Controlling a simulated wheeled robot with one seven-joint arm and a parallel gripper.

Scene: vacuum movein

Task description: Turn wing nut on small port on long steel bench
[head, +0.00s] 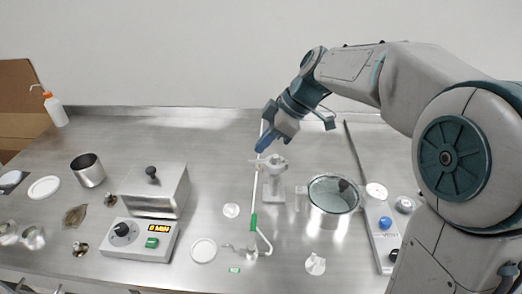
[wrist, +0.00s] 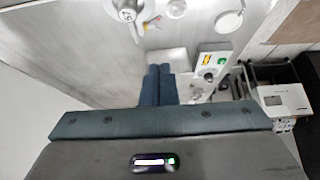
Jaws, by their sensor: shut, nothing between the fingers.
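The long steel bench (head: 100,150) fills the lower part of the head view. My gripper (head: 259,147) has its dark blue fingers closed together and empty, held above the bench. The fingers also show in the wrist view (wrist: 158,82). A pale upright fitting on a block (head: 273,180) stands just below and right of the fingertips, apart from them as far as I can tell. A small metal fitting (head: 246,251) is at the bench front, beside a thin tube with a green sleeve (head: 253,222). Which fitting carries the wing nut is too small to tell.
A glass-topped metal pot (head: 333,197) stands right of the upright fitting, near a long grey gauge unit (head: 382,225). A box with a knob (head: 153,190) and a control unit with an orange display (head: 140,240) stand left. A steel cup (head: 88,170) and white discs lie around.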

